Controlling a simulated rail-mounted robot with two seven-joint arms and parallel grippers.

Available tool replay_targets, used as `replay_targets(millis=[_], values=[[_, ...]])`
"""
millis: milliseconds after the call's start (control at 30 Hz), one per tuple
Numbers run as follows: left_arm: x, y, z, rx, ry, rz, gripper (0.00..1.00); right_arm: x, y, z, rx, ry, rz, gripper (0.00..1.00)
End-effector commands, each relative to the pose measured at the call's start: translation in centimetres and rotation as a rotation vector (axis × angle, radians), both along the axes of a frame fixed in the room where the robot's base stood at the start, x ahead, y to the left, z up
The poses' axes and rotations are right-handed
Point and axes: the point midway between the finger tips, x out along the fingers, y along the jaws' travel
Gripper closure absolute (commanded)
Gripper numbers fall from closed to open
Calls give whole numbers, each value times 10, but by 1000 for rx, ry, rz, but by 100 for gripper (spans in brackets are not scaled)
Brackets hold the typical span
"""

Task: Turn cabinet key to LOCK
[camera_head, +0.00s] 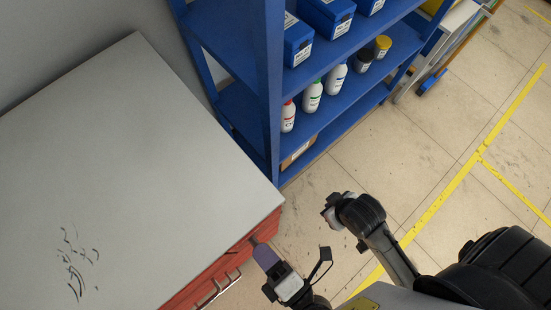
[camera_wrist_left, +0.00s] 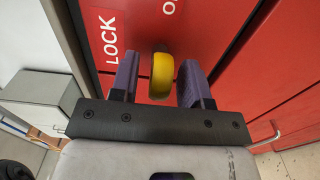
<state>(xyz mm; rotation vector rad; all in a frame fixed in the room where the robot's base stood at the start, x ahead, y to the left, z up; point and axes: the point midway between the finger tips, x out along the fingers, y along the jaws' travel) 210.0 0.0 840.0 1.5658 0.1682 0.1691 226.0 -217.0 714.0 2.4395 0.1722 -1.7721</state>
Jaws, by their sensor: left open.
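The yellow cabinet key (camera_wrist_left: 162,76) shows in the left wrist view in front of the red cabinet front (camera_wrist_left: 215,30). Its grip looks like an upright narrow oval there. A white LOCK label (camera_wrist_left: 109,38) is on the red panel to the left of the key; a second label, starting with O, is cut off above. My left gripper (camera_wrist_left: 160,84) is open, with its two purple fingers on either side of the key. The key is closer to the right finger; contact is unclear. In the head view the left gripper (camera_head: 266,255) is at the cabinet's right front corner, where the key is hidden.
The cabinet's grey top (camera_head: 130,170) carries only dark marks. Metal handles (camera_head: 225,285) stick out from its red front. A blue shelf unit (camera_head: 268,100) with boxes and bottles stands behind. The tiled floor (camera_head: 400,150) to the right is mostly clear.

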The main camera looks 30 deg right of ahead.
Motion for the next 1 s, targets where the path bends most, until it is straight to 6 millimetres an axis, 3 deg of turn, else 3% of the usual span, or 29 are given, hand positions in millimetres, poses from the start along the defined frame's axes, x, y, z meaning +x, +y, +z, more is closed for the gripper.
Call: replay_targets(millis=[467, 900, 1000], values=[[7, 2, 0, -1, 0, 1, 58, 0, 0, -1, 1, 0, -1, 100], [7, 2, 0, -1, 0, 0, 100, 0, -2, -1, -8, 1, 6, 100], [7, 2, 0, -1, 0, 0, 100, 0, -2, -1, -8, 1, 6, 100]])
